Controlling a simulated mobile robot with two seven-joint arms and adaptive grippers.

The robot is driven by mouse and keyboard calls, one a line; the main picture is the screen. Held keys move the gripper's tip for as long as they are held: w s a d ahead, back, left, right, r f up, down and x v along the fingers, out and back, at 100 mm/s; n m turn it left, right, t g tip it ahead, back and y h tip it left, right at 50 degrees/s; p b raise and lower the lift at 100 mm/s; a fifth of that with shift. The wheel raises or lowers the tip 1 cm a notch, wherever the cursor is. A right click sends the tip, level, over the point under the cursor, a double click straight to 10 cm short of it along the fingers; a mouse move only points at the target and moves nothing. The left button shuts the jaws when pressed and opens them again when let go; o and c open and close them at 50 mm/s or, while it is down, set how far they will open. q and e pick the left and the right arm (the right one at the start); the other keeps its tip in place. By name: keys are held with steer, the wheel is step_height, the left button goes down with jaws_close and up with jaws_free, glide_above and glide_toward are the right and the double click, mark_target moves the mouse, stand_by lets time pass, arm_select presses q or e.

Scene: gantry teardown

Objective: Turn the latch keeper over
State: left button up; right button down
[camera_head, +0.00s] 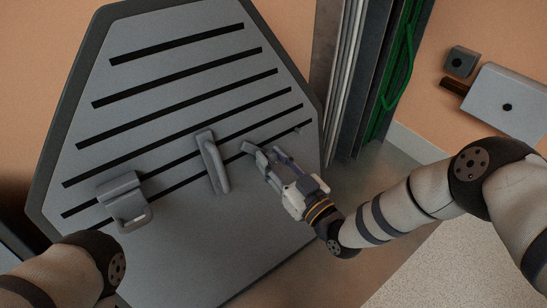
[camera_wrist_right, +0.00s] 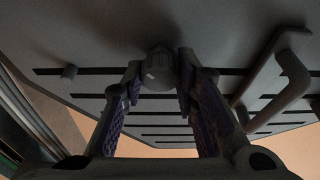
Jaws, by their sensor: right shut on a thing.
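The latch keeper appears to be the small round grey part with a white mark (camera_wrist_right: 157,70) on the slotted grey panel (camera_head: 150,75). My right gripper (camera_head: 266,153) is at the lower right part of the panel. In the right wrist view its two purple-padded fingers (camera_wrist_right: 160,82) are closed on the sides of this part. In the head view the fingers mostly hide it. My left arm shows at the lower left, but its gripper is out of view.
A grey bar handle (camera_head: 214,165) stands out from the panel just left of my right gripper. A hooked bracket (camera_head: 124,202) is farther left. A small peg (camera_wrist_right: 68,72) is on the other side. Green cables (camera_head: 402,60) run beside metal posts at right.

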steer(key=n, duration=0.2)
steer(key=n+g+y+p, duration=0.1)
steer(key=n, duration=0.1)
steer(key=r+n, duration=0.1)
steer(key=n, duration=0.2)
steer(key=shift+w+a+g+y, duration=0.1)
steer(key=shift+w+g+y, duration=0.1)
steer(key=shift+g+y, duration=0.2)
steer(key=shift+a+f+n+g+y+p, duration=0.15)
steer(key=shift+n+g+p, duration=0.25)
steer(key=shift+n, duration=0.65)
steer(key=shift+d+r+n+g+y+p, duration=0.1)
steer(key=shift+n+g+y+p, duration=0.25)
steer(key=shift+n, duration=0.7)
steer(key=shift+a+g, duration=0.1)
steer(key=shift+g, duration=0.15)
steer(key=c, duration=1.3)
jaws_free()
steer(key=shift+f, duration=0.2)
steer(key=shift+s+f, duration=0.1)
steer(key=v, duration=1.2)
